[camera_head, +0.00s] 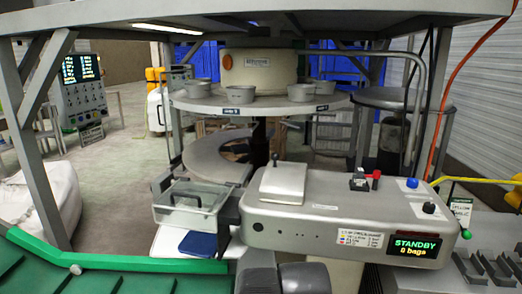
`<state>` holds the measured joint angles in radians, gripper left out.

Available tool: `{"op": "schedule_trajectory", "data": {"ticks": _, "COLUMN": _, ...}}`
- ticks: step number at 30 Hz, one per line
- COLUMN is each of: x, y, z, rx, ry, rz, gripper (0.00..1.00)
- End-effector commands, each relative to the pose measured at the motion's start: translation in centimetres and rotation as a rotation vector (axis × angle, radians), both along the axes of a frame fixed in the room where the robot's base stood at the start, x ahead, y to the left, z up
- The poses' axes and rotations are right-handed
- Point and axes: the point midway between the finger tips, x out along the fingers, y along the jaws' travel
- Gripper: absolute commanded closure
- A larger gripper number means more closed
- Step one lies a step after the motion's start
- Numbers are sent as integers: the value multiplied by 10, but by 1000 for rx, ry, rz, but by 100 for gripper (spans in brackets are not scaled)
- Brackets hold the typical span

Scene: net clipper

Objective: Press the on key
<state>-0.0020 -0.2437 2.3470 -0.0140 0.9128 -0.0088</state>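A grey net clipper machine (315,205) stands in the middle right. Its display (413,246) reads STANDBY and 0 bags. On its top is a small black switch block (358,181) with a red part (376,176) beside it. I cannot read which control is the on key. Rounded grey parts at the bottom centre seem to be my arm; no gripper fingers can be made out.
A clear-lidded tray (190,210) is at the machine's left. A green conveyor (100,268) crosses the lower left. A round table (258,104) with several metal bowls stands behind. A curved tube rail rises behind the machine. A yellow lever (480,180) is at right.

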Motion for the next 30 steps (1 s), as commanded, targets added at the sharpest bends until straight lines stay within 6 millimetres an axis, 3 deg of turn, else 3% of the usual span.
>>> {"op": "schedule_trajectory", "data": {"ticks": 5, "x": 0, "y": 0, "z": 0, "rx": 0, "ry": 0, "rz": 0, "gripper": 0}}
{"op": "schedule_trajectory", "data": {"ticks": 18, "x": 0, "y": 0, "z": 0, "rx": 0, "ry": 0, "rz": 0, "gripper": 84}}
{"op": "schedule_trajectory", "data": {"ticks": 21, "x": 0, "y": 0, "z": 0, "rx": 0, "ry": 0, "rz": 0, "gripper": 100}}
{"op": "schedule_trajectory", "data": {"ticks": 30, "x": 0, "y": 0, "z": 0, "rx": 0, "ry": 0, "rz": 0, "gripper": 100}}
